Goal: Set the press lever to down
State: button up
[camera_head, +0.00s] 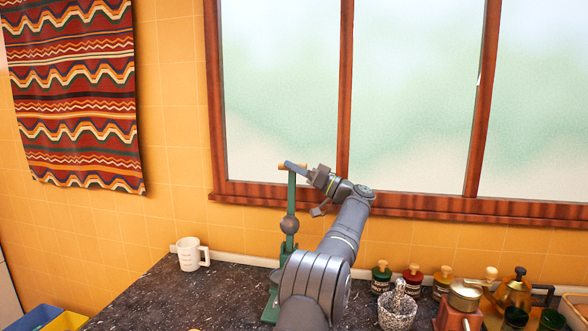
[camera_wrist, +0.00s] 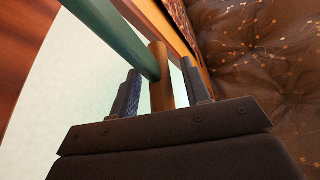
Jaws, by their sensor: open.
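The green press (camera_head: 291,200) stands on the dark counter, its base partly hidden behind my arm. Its green lever rises nearly upright above a grey ball (camera_head: 289,225) and carries a wooden crosswise handle (camera_head: 283,166) at the top. My gripper (camera_head: 296,166) is at the handle's height, at the top of the lever. In the wrist view, the open fingers (camera_wrist: 160,70) stand on either side of the wooden handle (camera_wrist: 160,92), with the green lever (camera_wrist: 115,32) running off to the upper left. A gap shows beside the handle on both sides.
A white mug (camera_head: 188,254) stands left of the press. Several lidded jars, a stone mortar (camera_head: 397,308), a coffee grinder (camera_head: 460,305) and a brass kettle (camera_head: 514,290) crowd the counter's right. The window (camera_head: 410,100) is behind the gripper. Counter between mug and press is clear.

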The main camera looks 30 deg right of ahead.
jog(key=shift+w+a+r, duration=0.1)
jog(key=shift+w+a, duration=0.05)
jog(key=shift+w, duration=0.05)
grip_shut()
